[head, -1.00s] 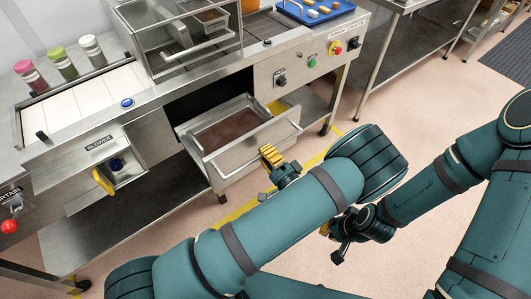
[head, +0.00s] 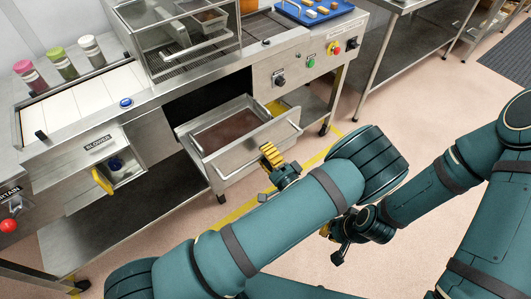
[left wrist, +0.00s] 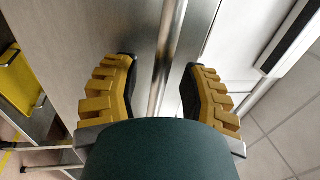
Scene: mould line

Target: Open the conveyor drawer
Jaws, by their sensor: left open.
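The conveyor drawer (head: 232,168) is a steel tray with a brown inside, standing pulled out from beneath the steel conveyor counter (head: 165,98). A bar handle (head: 280,137) runs along its front. My left gripper (head: 271,155), with yellow fingers, is close to the drawer's front in the head view. In the left wrist view its fingers (left wrist: 158,66) are spread apart on either side of a shiny bar (left wrist: 170,50), with gaps showing. My right gripper (head: 330,242) is low in the head view, away from the drawer. It is partly covered by my left arm, and its jaws are unclear.
A smaller blower box (head: 118,168) with a yellow handle (head: 103,181) is to the left. A glass-sided hood (head: 190,40), several shaker bottles and a blue tray (head: 318,12) are on top. Buttons and knobs line the right panel. Pinkish floor is clear in front.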

